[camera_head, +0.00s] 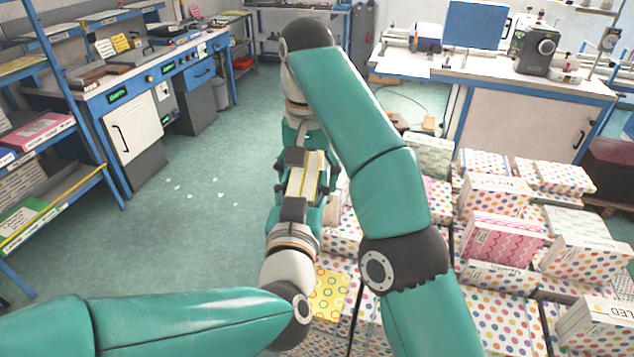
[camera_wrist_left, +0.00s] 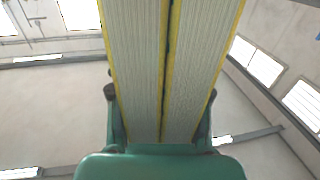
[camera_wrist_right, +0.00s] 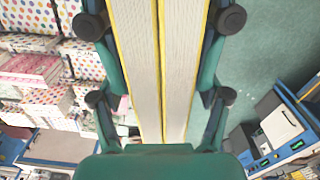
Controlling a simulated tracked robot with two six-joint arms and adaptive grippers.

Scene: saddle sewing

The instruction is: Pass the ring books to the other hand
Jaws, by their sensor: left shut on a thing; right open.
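The ring books are a pair of thick books with pale page edges and thin yellow covers (camera_head: 306,178), side by side. They are held in the air between my two grippers, which face each other. My left gripper (camera_head: 300,200), coming from below, is shut on them. In the left wrist view the books (camera_wrist_left: 166,70) run up from near the palm. My right gripper (camera_head: 300,157), coming from above, is open. In the right wrist view its fingers stand on both sides of the books (camera_wrist_right: 162,70), and the fingertips' contact cannot be told.
Stacks of dotted boxes (camera_head: 494,240) fill the right and lower middle, close to my right arm. A yellow ring-patterned piece (camera_head: 330,292) lies below my grippers. A workbench (camera_head: 150,75) and a shelf rack (camera_head: 45,130) stand left.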

